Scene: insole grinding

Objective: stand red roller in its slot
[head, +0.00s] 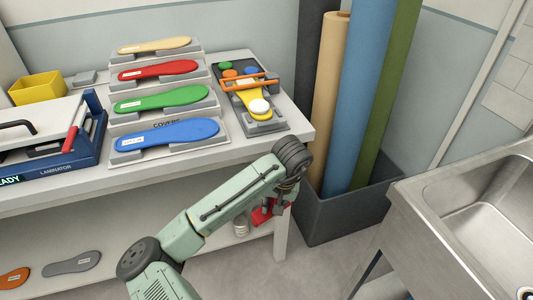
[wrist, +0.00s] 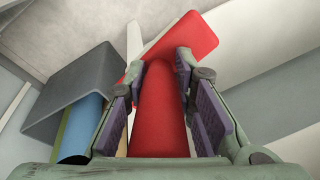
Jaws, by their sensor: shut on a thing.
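The red roller (wrist: 160,115) lies between the fingers of my gripper (wrist: 160,68) in the wrist view. The gripper is shut on it. Its far end meets a flat red part (wrist: 185,40). In the head view only a small red piece (head: 261,215) shows beside the table's right leg, below my wrist; the rest is hidden. The dark grey bin (head: 345,217) holds upright rolls: charcoal, tan (head: 333,90), blue (head: 358,100) and green (head: 393,100). The wrist view shows a dark box (wrist: 75,85) with a blue roll (wrist: 80,130) at left. I cannot make out an empty slot.
The white table (head: 300,118) stands left of the bin, with colored insoles, a laminator (head: 50,150) and a small tool tray (head: 272,124) on it. A steel sink (head: 440,235) stands at right. Grey floor shows between table and sink.

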